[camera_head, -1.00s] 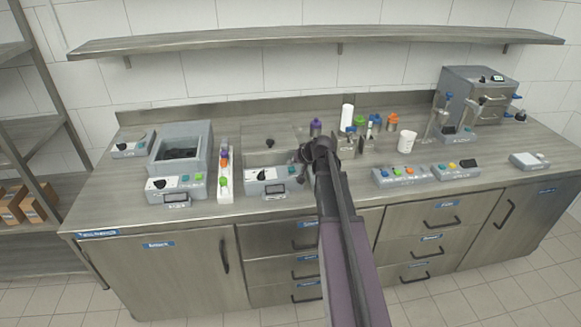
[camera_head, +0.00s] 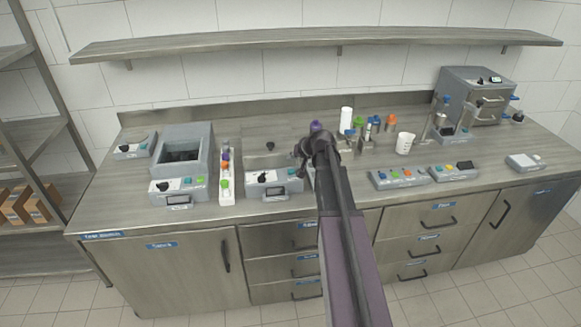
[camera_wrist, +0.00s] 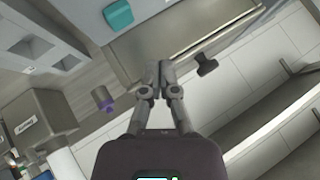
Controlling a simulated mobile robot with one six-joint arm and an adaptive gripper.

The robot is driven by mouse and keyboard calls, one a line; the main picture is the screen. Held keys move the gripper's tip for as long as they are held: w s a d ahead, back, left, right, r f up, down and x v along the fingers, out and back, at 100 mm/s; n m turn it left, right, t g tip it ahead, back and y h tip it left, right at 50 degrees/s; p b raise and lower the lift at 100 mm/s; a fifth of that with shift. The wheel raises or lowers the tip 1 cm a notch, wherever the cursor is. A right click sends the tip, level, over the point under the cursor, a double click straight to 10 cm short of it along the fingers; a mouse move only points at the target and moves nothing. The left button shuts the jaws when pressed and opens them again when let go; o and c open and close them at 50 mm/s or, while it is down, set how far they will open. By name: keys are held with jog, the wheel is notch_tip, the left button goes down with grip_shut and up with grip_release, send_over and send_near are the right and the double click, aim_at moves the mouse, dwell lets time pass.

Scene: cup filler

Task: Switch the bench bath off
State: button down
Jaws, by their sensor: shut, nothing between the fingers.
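A grey box with an open dark basin (camera_head: 182,152) stands at the left of the bench and looks like the bench bath. Its front panel has a black knob (camera_head: 163,186), a small display and coloured buttons. A second grey unit (camera_head: 274,177) with a black knob stands right of it; the labels are too small to read. My gripper (camera_head: 312,150) is over the bench right of this second unit, well away from the left bath. In the wrist view my gripper (camera_wrist: 158,72) is shut and empty, above a metal surface, near a black knob-like part (camera_wrist: 205,66) and a teal part (camera_wrist: 118,15).
A white rack with coloured caps (camera_head: 226,185) stands between the two units. Capped bottles (camera_head: 360,124), a white cup (camera_head: 405,143) and button boxes (camera_head: 399,178) are to the right. A shelf (camera_head: 320,36) hangs above the bench.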

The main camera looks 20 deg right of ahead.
jog(key=shift+r+p, duration=0.9)
jog(key=shift+r, duration=0.25)
dwell(0.4)
